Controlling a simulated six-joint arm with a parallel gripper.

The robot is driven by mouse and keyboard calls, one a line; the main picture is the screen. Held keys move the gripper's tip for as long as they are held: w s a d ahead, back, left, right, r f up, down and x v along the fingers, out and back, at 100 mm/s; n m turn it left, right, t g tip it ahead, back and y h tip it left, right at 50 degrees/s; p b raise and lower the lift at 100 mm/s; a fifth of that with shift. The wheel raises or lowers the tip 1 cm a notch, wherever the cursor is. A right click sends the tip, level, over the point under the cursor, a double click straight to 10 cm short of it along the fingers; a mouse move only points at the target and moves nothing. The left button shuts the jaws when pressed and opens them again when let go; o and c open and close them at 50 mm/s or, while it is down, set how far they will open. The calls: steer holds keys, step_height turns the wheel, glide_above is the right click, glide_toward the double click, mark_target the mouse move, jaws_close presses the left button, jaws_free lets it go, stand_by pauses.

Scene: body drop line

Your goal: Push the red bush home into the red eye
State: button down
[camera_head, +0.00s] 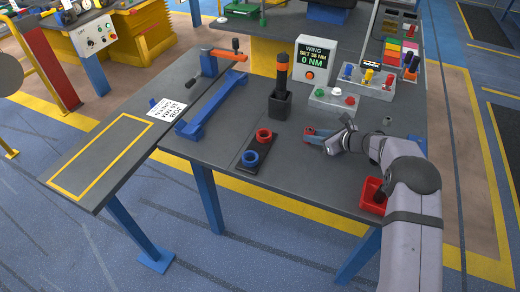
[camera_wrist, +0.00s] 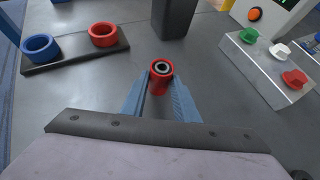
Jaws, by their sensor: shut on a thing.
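My gripper (camera_head: 315,135) is shut on the red bush (camera_wrist: 161,70), a short red cylinder with a metal-rimmed dark bore. The bush sits upright between the blue fingertips in the wrist view, and it shows as a small red patch (camera_head: 309,130) in the head view. The red eye (camera_head: 264,135) is an open red ring on a black plate, left of my gripper. The red eye (camera_wrist: 103,35) is at the upper left in the wrist view. The bush is apart from the eye, with bare table between them.
A blue ring (camera_head: 250,158) sits beside the red eye on the black plate (camera_wrist: 75,58). A tool in a black holder (camera_head: 280,105) stands behind. A button box (camera_head: 332,98) is at the back, and a red bin (camera_head: 373,195) at the right edge. The table's front middle is clear.

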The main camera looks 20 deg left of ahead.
steer(key=shift+r+p, duration=1.65)
steer(key=shift+r, duration=0.95)
steer(key=shift+a, duration=0.1)
steer(key=s+a, duration=0.2)
steer(key=a, duration=0.3)
steer(key=s+a+r+b, duration=0.1)
steer(key=s+a, duration=0.1)
steer(key=a, duration=0.3)
steer(key=s+a+b, duration=0.1)
steer(key=s+a, duration=0.1)
steer(key=a, duration=0.3)
steer(key=shift+r, duration=0.2)
steer(key=shift+f+b, duration=0.9)
steer(key=shift+b, duration=0.2)
steer(key=shift+f+b, duration=0.1)
steer(key=shift+b, duration=0.2)
steer(key=shift+f+b, duration=0.35)
steer(key=shift+d+f+b, duration=0.1)
steer(key=shift+f+b, duration=1.25)
steer(key=shift+f, duration=0.1)
